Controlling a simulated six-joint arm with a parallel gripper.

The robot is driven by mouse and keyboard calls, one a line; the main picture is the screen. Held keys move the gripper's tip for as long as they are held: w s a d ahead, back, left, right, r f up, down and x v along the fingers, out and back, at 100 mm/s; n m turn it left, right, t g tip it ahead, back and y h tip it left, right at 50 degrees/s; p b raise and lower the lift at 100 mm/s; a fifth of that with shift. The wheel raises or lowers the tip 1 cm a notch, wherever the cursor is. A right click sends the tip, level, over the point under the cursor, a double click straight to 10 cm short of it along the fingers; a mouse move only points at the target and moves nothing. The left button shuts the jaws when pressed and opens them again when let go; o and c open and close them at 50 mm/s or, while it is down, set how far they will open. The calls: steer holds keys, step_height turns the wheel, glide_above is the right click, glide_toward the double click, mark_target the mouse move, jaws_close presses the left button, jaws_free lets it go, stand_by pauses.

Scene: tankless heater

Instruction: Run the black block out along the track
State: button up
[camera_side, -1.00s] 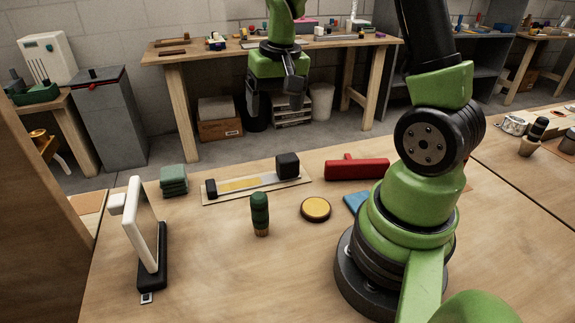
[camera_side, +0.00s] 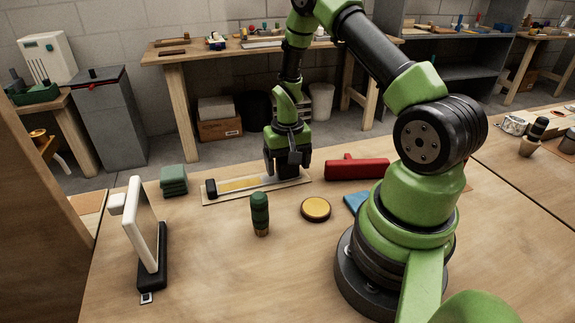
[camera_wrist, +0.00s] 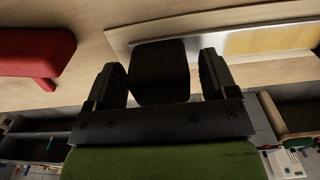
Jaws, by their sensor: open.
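The track (camera_side: 240,186) is a pale board with a silver and yellow rail and a small black end stop (camera_side: 210,188) at its left end. The black block (camera_wrist: 159,70) sits at the track's other end. In the side view my gripper (camera_side: 287,172) is down over that right end and hides the block. In the wrist view my gripper (camera_wrist: 160,82) is open, with one finger on each side of the block. A gap shows on the right side; on the left the finger is very close, and I cannot tell if it touches.
A red object (camera_side: 357,168) lies just right of the track, also in the wrist view (camera_wrist: 35,55). A green bottle-like piece (camera_side: 260,214) and a yellow disc (camera_side: 316,208) stand in front. Green pads (camera_side: 173,180) and a white upright frame (camera_side: 145,225) are at left.

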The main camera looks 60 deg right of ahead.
mark_target(248, 183)
steer(key=shift+f, duration=0.4)
steer(key=c, duration=1.3)
steer(key=w+a, duration=0.6)
steer(key=w, duration=0.1)
steer(key=shift+a, duration=0.4)
steer(key=o, duration=1.3)
steer(key=shift+s, duration=0.1)
steer(key=shift+r, duration=0.1)
step_height(248, 183, up, 10)
